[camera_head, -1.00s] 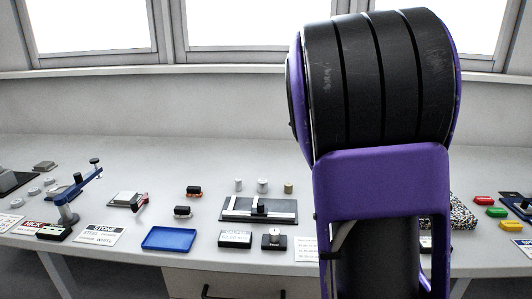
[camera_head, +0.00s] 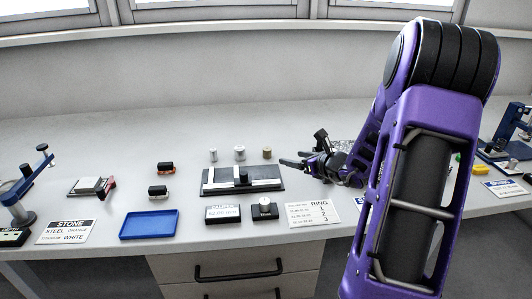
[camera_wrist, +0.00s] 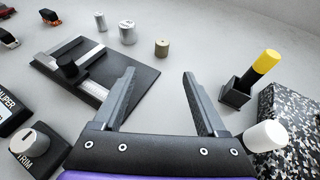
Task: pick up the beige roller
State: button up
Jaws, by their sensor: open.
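The beige roller (camera_head: 267,153) is a small upright cylinder on the bench, at the right end of a row with two silvery cylinders (camera_head: 239,152). In the wrist view the roller (camera_wrist: 162,47) stands beyond my fingertips, roughly centred between them, with a small dark mark on its top. My gripper (camera_head: 292,160) is open and empty, to the right of the roller and apart from it. Its two dark fingers (camera_wrist: 160,76) are spread wide in the wrist view.
A dark plate with a pale strip and black knob (camera_head: 243,181) lies just in front of the cylinders. A yellow-topped black stick in a holder (camera_wrist: 236,92) and a speckled block (camera_wrist: 292,125) stand to the right. A blue tray (camera_head: 149,225) lies front left.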

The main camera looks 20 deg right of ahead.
send_near(270, 152)
jog(key=x, duration=0.3)
jog(key=b+x, duration=0.1)
jog(key=x, duration=0.1)
jog(key=shift+a+f, duration=0.2)
jog(key=shift+a, duration=0.1)
jog(key=shift+d+x, duration=0.2)
jog(key=shift+x, duration=2.95)
jog(key=shift+w+r, duration=0.1)
jog(key=shift+r, duration=0.1)
grip_shut()
